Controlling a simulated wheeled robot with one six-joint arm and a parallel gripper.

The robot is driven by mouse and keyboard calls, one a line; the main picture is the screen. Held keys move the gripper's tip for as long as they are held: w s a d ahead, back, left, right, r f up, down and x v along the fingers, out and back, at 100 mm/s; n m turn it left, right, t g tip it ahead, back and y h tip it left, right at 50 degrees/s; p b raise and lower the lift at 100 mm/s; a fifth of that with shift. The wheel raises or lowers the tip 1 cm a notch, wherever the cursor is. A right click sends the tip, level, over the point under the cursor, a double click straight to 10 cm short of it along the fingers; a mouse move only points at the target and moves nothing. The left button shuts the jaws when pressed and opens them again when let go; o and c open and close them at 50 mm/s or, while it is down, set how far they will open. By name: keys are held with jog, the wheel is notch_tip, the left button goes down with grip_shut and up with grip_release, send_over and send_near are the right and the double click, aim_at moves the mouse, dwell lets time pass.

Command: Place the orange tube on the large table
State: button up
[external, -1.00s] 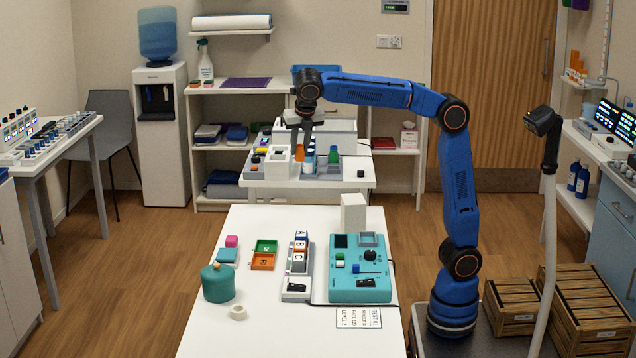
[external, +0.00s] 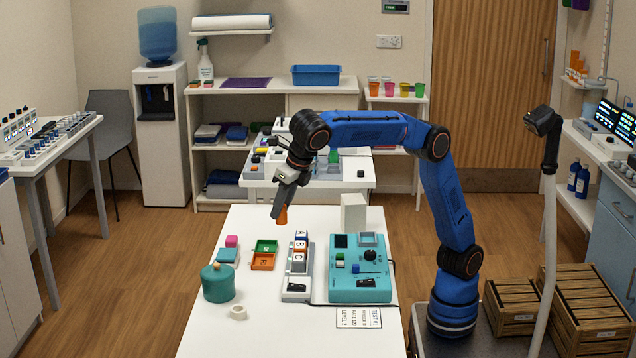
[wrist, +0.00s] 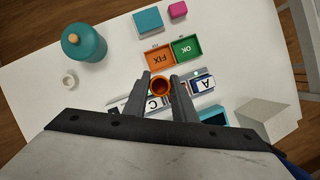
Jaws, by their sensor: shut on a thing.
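The orange tube (external: 282,215) is held between the fingers of my gripper (external: 280,207), above the back part of the large white table (external: 233,216) in the external view. In the wrist view the tube (wrist: 160,86) shows as an orange ring between the fingertips of my gripper (wrist: 161,82). The gripper is shut on it. The tube's lower end is clear of the tabletop. The large table (wrist: 110,55) lies below in the wrist view.
On the large table are a teal pot (external: 218,283), a white ring (external: 238,312), green and orange trays (external: 263,262), a lettered-block rack (external: 297,284), a teal panel (external: 360,285) and a white block (external: 353,213). The table's back-left area is bare.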

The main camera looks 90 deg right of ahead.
jog(key=s+a+f+n+y, duration=0.1)
jog(key=s+a+f+n, duration=0.1)
jog(key=s+a, duration=0.6)
jog(key=s+a+f+n, duration=0.2)
jog(key=s+a, duration=0.1)
jog(key=a, duration=0.9)
jog(key=s+a+f+n+y, duration=0.1)
jog(key=s+a+n, duration=0.1)
jog(key=s+a, duration=0.65)
jog(key=shift+t, duration=0.3)
jog(key=shift+s+a+f+x, duration=0.1)
jog(key=shift+s+a+x, duration=0.2)
jog(key=shift+x, duration=1.45)
jog(key=shift+s+a+f+x, duration=0.1)
jog(key=shift+a+x, duration=0.35)
jog(key=shift+x, duration=1.3)
jog(key=shift+s+a+f+x, duration=0.1)
jog(key=shift+s+a+x, duration=0.2)
jog(key=shift+x, duration=1.4)
jog(key=shift+w+f, duration=0.1)
jog(key=shift+f, duration=0.05)
jog(key=o, duration=1)
jog(key=v, duration=1.2)
